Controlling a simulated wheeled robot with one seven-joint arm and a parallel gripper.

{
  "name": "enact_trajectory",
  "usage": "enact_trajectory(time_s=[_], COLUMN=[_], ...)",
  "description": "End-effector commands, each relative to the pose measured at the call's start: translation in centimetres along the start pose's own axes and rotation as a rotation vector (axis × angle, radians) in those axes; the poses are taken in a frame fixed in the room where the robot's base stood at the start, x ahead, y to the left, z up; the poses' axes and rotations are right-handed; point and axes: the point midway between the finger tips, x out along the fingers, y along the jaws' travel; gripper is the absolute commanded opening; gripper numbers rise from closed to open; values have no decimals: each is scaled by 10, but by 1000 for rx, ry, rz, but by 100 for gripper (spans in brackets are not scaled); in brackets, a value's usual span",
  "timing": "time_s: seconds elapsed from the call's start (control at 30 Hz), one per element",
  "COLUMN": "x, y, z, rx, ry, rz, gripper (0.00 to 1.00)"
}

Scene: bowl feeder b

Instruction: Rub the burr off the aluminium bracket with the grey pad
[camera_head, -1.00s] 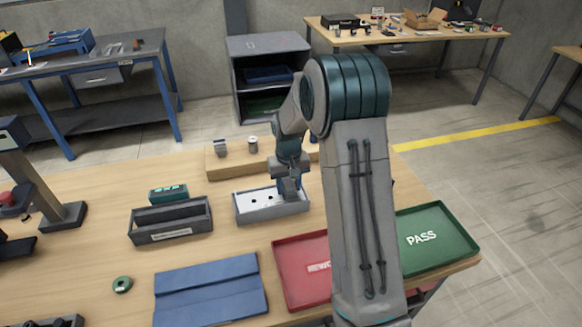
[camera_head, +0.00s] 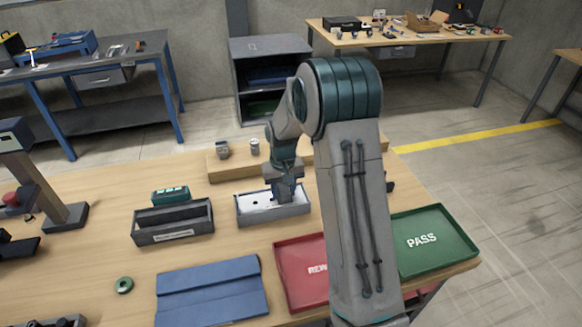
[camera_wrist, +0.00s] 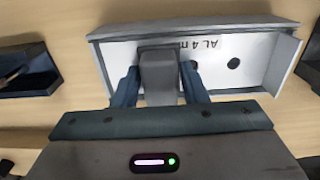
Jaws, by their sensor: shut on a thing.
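My gripper (camera_head: 284,186) is over the right half of a shallow grey tray-like piece (camera_head: 256,219). In the wrist view, its two blue fingers (camera_wrist: 160,88) are shut on a grey block (camera_wrist: 160,70), which looks like the grey pad. The grey piece (camera_wrist: 200,27) has a white face (camera_wrist: 120,58) lettered "AL 4 m", with dark round spots. I take this to be the aluminium bracket or its holder; I cannot tell which. The block hides part of the white face, and contact is unclear. I cannot make out a burr.
A dark open box (camera_head: 172,235) stands to the left, with a green box (camera_head: 170,194) behind it. A wooden rail (camera_head: 236,172) bearing small metal parts lies behind. A blue mat (camera_head: 212,291), red tray (camera_head: 290,289) and green PASS tray (camera_head: 465,254) are in front.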

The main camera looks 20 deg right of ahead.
Motion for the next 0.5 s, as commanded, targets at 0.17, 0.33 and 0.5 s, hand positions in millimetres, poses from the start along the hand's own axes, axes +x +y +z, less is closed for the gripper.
enact_trajectory(time_s=[0.17,0.33,0.5], x=[0,1,0], y=[15,15,3], z=[0,0,1], rx=[0,-8,-4], ry=[-2,-2,-2], rz=[1,1,1], gripper=[9,9,9])
